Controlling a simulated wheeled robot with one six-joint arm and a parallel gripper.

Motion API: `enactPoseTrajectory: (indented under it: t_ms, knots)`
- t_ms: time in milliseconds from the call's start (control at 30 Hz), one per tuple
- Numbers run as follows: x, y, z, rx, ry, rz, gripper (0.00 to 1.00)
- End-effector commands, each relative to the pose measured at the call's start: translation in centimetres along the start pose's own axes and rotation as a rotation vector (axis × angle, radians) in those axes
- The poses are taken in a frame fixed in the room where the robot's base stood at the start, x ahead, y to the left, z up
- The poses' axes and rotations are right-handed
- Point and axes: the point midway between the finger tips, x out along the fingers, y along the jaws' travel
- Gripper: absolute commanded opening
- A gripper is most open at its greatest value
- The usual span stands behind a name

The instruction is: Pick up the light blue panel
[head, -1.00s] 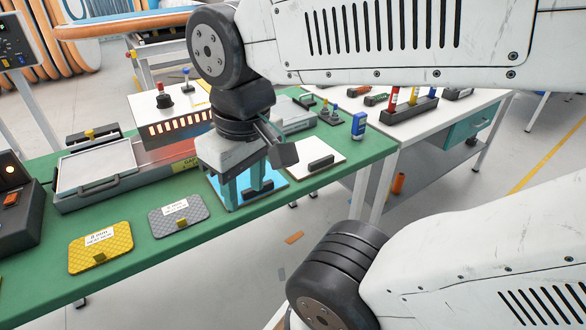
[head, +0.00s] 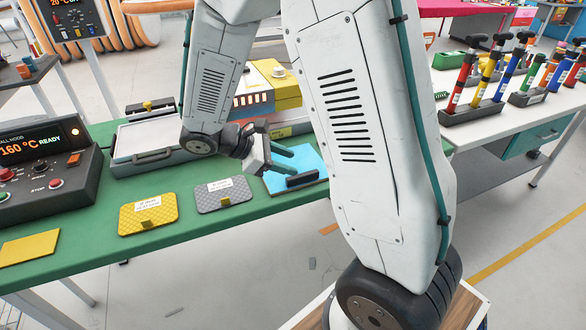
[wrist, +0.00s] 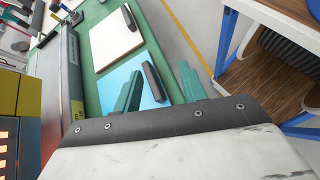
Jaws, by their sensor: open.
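The light blue panel (head: 309,161) lies flat on the green bench top, with a dark bar handle (head: 302,179) on it. In the wrist view the panel (wrist: 148,93) shows between and behind the fingers, and its dark handle (wrist: 153,82) appears in the gap between them. My gripper (head: 299,162) is open and empty, its teal fingers low over the panel, reaching in from the left. The wrist view shows the two fingers (wrist: 160,69) spread on either side of the handle. I cannot tell whether they touch the panel.
A white panel (wrist: 113,40) with a dark handle lies beside the blue one. A grey panel (head: 222,195) and a yellow panel (head: 148,214) lie to the left. A grey tray machine (head: 150,157) stands behind. My arm hides the bench's right part.

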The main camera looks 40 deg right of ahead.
Motion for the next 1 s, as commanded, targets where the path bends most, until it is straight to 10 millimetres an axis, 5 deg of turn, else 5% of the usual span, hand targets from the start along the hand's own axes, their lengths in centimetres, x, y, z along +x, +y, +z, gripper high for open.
enactPoseTrajectory:
  t_ms: [100,333,1000]
  knots:
    - [1.3,1.2,-3.4,-0.130,-0.089,0.064,0.42]
    - [2.7,2.3,-6.6,-0.258,-0.174,0.132,0.42]
    - [10.3,3.2,-5.7,-0.269,-0.181,0.137,0.42]
